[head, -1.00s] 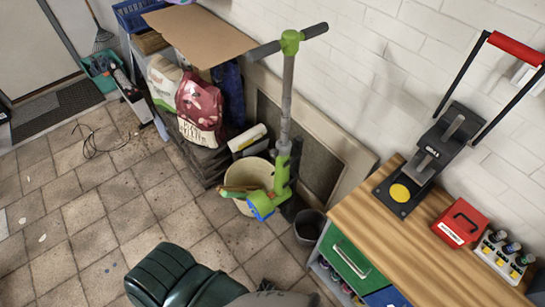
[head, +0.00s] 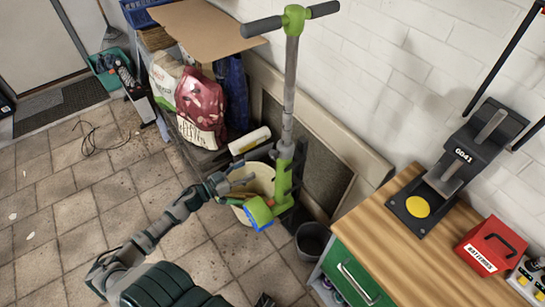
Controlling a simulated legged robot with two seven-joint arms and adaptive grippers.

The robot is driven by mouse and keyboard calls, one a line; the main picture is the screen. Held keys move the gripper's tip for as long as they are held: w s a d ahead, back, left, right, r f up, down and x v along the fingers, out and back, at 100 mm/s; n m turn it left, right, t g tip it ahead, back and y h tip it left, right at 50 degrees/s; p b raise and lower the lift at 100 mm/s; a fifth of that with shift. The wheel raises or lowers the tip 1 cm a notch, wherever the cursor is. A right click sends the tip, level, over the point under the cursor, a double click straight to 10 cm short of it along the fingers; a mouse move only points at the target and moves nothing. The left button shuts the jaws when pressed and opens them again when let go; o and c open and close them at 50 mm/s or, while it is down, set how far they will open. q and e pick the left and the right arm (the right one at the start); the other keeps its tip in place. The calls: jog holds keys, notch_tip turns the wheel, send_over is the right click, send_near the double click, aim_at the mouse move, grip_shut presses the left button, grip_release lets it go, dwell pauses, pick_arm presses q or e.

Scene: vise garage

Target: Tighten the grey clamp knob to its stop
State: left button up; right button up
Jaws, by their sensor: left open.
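No grey clamp knob can be made out for certain. My left gripper (head: 247,174) is open and empty, in front of the pale bucket (head: 262,176) and left of the scooter's lower stem. My right gripper is not in view.
The wooden workbench (head: 385,230) with a green drawer (head: 350,270) fills the lower right. A red batteries box (head: 490,246) stands on it. A dark bucket (head: 312,241) is on the floor beside it. Bags (head: 200,108) stand at the back. The tiled floor at left is mostly clear.

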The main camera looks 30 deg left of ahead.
aim_at(271, 156)
pick_arm(q)
jog(key=b+x, duration=0.1)
jog(key=x, duration=1.1)
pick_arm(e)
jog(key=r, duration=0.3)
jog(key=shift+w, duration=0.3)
pick_arm(q)
jog(key=shift+s, duration=0.1)
jog(key=shift+a+f, duration=0.1)
jog(key=shift+c, duration=0.9)
jog(key=c, duration=1)
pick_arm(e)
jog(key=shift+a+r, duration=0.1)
